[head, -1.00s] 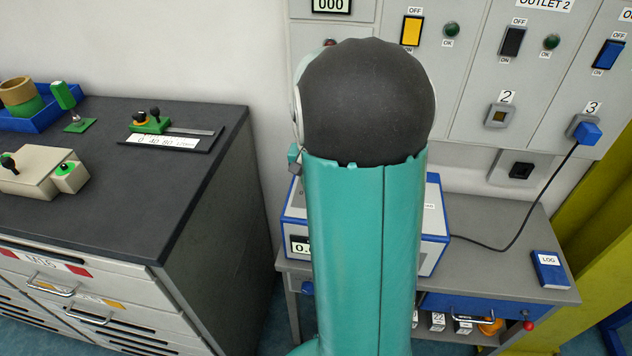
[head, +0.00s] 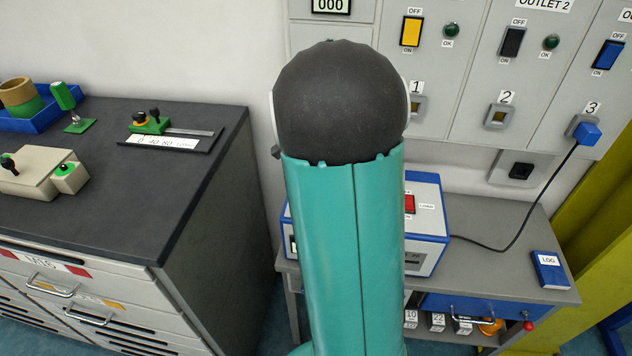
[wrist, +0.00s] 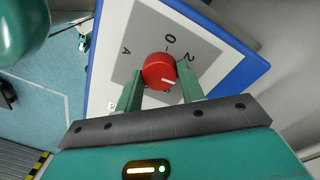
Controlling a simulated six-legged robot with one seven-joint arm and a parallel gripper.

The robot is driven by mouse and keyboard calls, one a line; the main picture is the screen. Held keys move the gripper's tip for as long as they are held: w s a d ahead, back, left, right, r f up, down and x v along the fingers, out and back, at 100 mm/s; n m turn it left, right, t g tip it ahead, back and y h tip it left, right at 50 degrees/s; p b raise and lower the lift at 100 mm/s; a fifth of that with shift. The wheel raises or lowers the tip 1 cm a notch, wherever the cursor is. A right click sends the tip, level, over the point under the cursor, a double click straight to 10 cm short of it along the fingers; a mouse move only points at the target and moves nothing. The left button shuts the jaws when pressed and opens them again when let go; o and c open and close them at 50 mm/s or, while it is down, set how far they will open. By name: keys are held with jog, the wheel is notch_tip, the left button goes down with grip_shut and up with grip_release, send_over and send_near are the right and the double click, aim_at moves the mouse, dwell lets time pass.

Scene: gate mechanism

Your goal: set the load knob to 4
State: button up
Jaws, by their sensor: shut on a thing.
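The load knob (wrist: 154,66) is a round red knob with a white pointer mark on a grey panel, seen in the wrist view. My gripper (wrist: 160,73) is shut on it, one finger on each side. The mark lies on the lower part of the knob and points toward the right finger side; its exact setting is hard to read. Labels 0 and 2 show above and right of the knob, and an A at left. The 4 is not clearly visible. In the head view my arm hides the knob; the blue-edged box (head: 424,223) shows behind it.
The box stands on a grey bench (head: 490,235) with a blue LOG book (head: 549,270). A black cable runs to a blue plug (head: 588,133) in outlet 3. A red switch (head: 409,204) is on the box. A dark-topped cabinet (head: 120,190) stands left.

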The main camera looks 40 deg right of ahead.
jog(key=shift+d+m, duration=0.1)
jog(key=shift+m, duration=0.5)
jog(key=o, duration=1)
jog(key=shift+c, duration=0.2)
notch_tip(320, 180, up, 14)
jog(key=shift+w, duration=0.4)
jog(key=shift+d, duration=0.1)
